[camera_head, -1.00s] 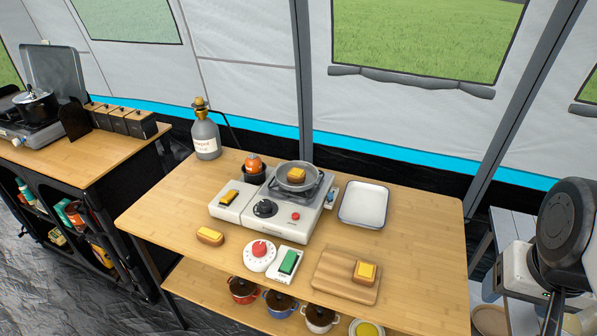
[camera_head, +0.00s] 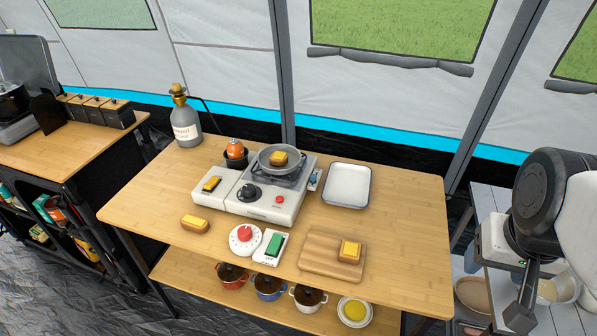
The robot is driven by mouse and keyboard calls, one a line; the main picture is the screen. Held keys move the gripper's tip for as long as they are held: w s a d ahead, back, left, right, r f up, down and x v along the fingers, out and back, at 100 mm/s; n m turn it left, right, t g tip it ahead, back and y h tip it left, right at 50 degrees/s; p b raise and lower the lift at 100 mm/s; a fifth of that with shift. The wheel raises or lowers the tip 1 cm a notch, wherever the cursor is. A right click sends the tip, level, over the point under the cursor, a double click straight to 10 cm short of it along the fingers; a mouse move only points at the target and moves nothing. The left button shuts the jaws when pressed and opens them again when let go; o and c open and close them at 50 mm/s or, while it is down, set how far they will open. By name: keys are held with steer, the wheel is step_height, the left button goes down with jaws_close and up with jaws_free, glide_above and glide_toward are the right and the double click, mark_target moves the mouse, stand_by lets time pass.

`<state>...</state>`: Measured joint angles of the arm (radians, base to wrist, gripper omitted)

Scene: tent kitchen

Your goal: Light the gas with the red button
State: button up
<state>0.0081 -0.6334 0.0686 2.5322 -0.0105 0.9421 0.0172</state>
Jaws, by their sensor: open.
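The white portable gas stove (camera_head: 262,208) stands on the wooden table. Its small red button (camera_head: 279,199) is on the front face, right of the black knob (camera_head: 248,193). A grey pan (camera_head: 280,155) with a yellow-topped piece of bread in it sits over the burner. I cannot see a flame. A separate white dial with a red centre (camera_head: 244,238) and a white block with a green rocker (camera_head: 270,247) lie in front of the stove.
A wooden board with buttered bread (camera_head: 327,255) and a white tray (camera_head: 346,185) are right of the stove. A grey bottle (camera_head: 185,122) stands behind left. Several pots are on the lower shelf. A large black round object (camera_head: 547,190) is at the right.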

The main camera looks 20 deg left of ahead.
jaws_close()
stand_by(1.5)
